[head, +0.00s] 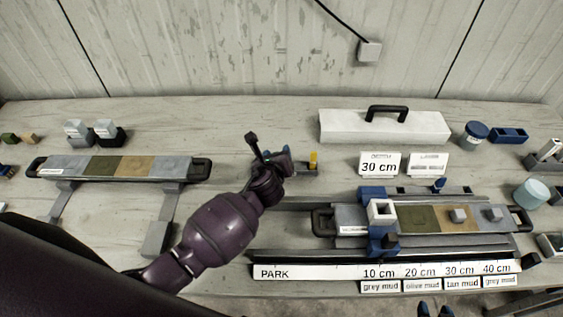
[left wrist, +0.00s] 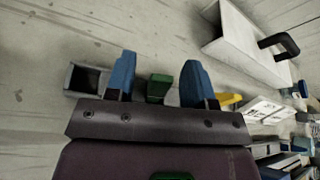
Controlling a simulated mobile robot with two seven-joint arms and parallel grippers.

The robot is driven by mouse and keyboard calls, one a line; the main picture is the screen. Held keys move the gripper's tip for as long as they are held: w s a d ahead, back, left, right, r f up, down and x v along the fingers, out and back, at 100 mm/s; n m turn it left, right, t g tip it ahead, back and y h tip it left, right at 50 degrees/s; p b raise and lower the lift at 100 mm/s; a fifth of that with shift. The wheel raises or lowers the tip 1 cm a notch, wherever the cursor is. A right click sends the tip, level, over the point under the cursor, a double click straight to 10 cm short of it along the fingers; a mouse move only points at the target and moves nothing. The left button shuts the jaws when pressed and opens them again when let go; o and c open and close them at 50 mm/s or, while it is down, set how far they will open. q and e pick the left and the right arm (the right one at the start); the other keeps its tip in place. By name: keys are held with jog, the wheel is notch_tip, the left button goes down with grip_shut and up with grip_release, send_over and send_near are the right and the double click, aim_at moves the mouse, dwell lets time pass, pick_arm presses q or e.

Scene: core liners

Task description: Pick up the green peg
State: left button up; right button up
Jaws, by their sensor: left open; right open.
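The green peg (left wrist: 158,87) shows in the left wrist view between the two blue fingers of my left gripper (left wrist: 160,80), with a visible gap on each side. In the head view my left gripper (head: 279,154) is low over the table, left of a yellow peg (head: 313,160), and hides the green peg. The left gripper is open. The yellow peg also shows in the left wrist view (left wrist: 229,98), right of the right finger. My right gripper (head: 434,310) shows only as two blue fingertips, apart, at the bottom edge of the head view.
A grey square socket (left wrist: 86,80) lies beside the left finger in the left wrist view. A white lidded box (head: 384,127) and a 30 cm card (head: 380,164) stand to the right. A core tray (head: 425,218) lies front right, another (head: 120,167) at left.

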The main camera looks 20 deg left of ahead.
pick_arm(q)
jog(key=shift+w, duration=0.2)
grip_shut()
dwell(0.3)
